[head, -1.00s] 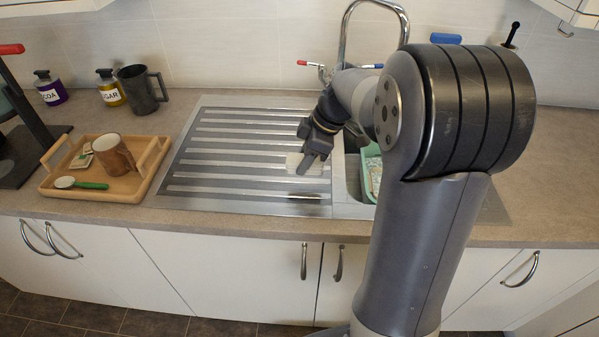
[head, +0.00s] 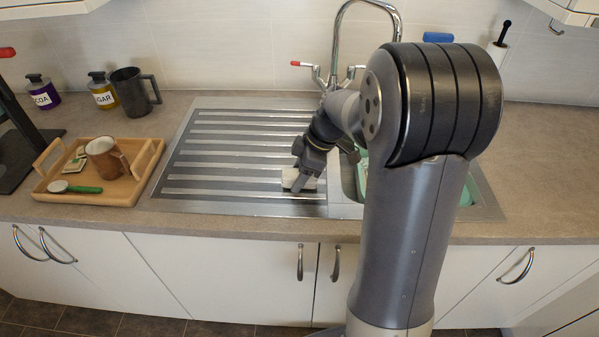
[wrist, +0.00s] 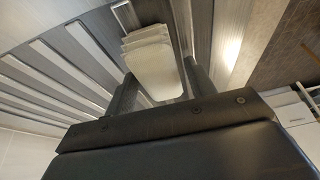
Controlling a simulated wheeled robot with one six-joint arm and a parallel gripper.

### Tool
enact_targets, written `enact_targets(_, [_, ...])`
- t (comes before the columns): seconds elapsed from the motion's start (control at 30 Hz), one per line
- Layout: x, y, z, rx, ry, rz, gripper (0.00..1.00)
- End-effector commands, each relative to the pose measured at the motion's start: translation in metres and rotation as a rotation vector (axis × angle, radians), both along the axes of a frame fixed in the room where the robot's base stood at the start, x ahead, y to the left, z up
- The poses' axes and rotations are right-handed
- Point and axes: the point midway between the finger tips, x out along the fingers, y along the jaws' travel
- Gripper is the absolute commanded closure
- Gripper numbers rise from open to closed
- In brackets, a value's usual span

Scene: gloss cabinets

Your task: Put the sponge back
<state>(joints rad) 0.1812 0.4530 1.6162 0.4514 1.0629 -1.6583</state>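The pale sponge (head: 299,180) is low over the ribbed draining board (head: 215,165), near its front right part beside the sink. My gripper (head: 303,182) points down at it. In the wrist view the off-white sponge (wrist: 155,65) lies between the two fingers of my gripper (wrist: 160,80), which press close to its sides, so it looks held. I cannot tell whether its underside touches the board. A green container (head: 362,172) in the sink is mostly hidden behind my arm.
A wooden tray (head: 120,190) with a brown mug (head: 103,158) and a green-handled utensil (head: 80,188) stands left. A dark jug (head: 132,92) and two labelled bottles are behind it. The tap (head: 337,50) rises behind my arm.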

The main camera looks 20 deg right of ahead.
Motion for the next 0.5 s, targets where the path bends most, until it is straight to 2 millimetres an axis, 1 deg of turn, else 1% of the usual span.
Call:
enact_targets(0.07, [0.000, 0.000, 0.000, 0.000, 0.000, 0.000, 0.43])
enact_targets(0.33, [0.000, 0.000, 0.002, 0.000, 0.000, 0.000, 0.43])
enact_targets(0.43, [0.000, -0.002, 0.008, -0.001, -0.002, -0.001, 0.43])
enact_targets(0.5, [-0.001, -0.006, 0.018, 0.000, -0.005, -0.002, 0.43])
